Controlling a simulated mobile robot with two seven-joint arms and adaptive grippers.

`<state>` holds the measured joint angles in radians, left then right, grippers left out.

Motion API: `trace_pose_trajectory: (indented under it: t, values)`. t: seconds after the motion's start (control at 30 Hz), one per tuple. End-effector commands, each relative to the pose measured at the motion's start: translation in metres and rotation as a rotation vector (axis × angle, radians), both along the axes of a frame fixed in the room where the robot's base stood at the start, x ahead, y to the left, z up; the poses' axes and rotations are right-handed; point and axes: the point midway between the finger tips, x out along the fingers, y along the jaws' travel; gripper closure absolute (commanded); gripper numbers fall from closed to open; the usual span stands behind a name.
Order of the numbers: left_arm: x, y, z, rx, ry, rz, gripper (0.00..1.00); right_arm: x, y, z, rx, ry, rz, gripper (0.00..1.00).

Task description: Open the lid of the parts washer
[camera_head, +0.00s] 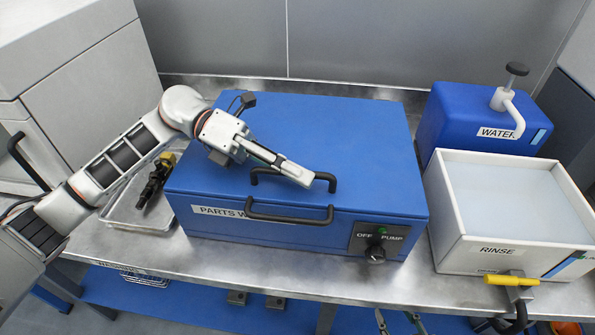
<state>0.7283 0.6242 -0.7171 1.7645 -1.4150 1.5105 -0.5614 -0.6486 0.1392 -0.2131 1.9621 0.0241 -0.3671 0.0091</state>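The parts washer (240,228) is a blue box in the middle of the bench, with a label on its front that my view shows only partly. Its blue lid (365,150) lies flat and looks closed. A black handle (326,178) stands on the lid near its front edge, and another black handle (290,217) is on the front face. My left gripper (306,178) reaches over the lid from the left, its fingertips at the middle of the lid handle and hiding part of it. I cannot tell whether the fingers are shut on it. My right gripper is out of view.
A pump knob (375,253) and green light are on the washer's front right. A metal tray (125,215) with a dark part (155,180) lies left under my arm. The rinse tub (460,245) and water tank (455,115) stand right. A grey wall is behind.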

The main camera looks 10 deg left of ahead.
Motion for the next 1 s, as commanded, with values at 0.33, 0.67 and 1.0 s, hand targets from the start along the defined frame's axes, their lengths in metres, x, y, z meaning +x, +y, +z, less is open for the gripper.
trace_pose_trajectory:
  t: [0.33, 0.67, 1.0]
  values:
    - [0.008, 0.001, 0.04, 0.0, -0.008, 0.001, 1.0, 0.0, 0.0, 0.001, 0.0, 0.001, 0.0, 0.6]
    - [0.037, 0.0, 0.115, -0.002, 0.106, 0.0, 1.0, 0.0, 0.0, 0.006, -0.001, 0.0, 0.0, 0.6]
    - [0.072, 0.0, 0.167, -0.001, 0.121, 0.001, 1.0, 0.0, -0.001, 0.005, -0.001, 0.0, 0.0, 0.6]
